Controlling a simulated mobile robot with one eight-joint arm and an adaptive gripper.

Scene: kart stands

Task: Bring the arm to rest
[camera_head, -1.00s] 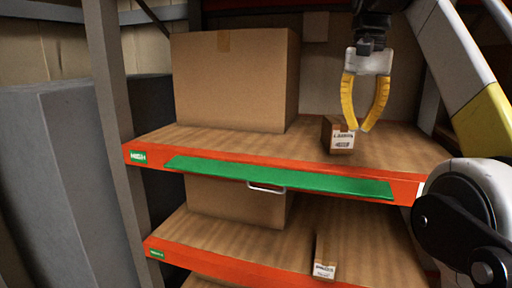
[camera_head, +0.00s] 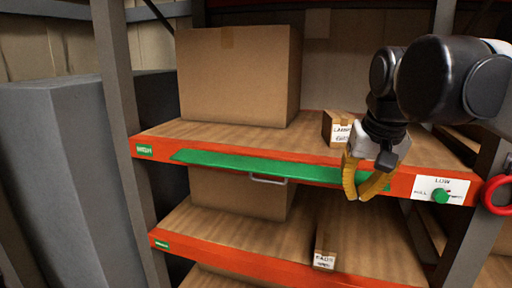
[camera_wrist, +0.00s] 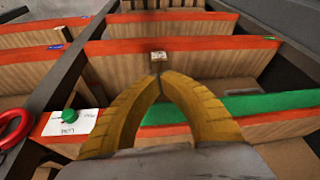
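My gripper (camera_head: 362,198) hangs in front of the orange front edge of the upper shelf, to the right in the head view. Its two yellow fingers point down. In the wrist view the fingertips (camera_wrist: 160,80) meet, with nothing seen held between them. My arm reaches in from the right, with its dark joints above the gripper. A small labelled carton (camera_head: 338,128) stands on the upper shelf, behind and left of my wrist, apart from the fingers.
A large carton (camera_head: 235,80) stands on the upper shelf (camera_head: 220,136). A green strip (camera_head: 240,163) runs along its front edge. A plate marked LOW with a green knob (camera_head: 440,196) and a red ring (camera_head: 497,194) are at right. A small carton (camera_head: 324,260) sits on the lower shelf.

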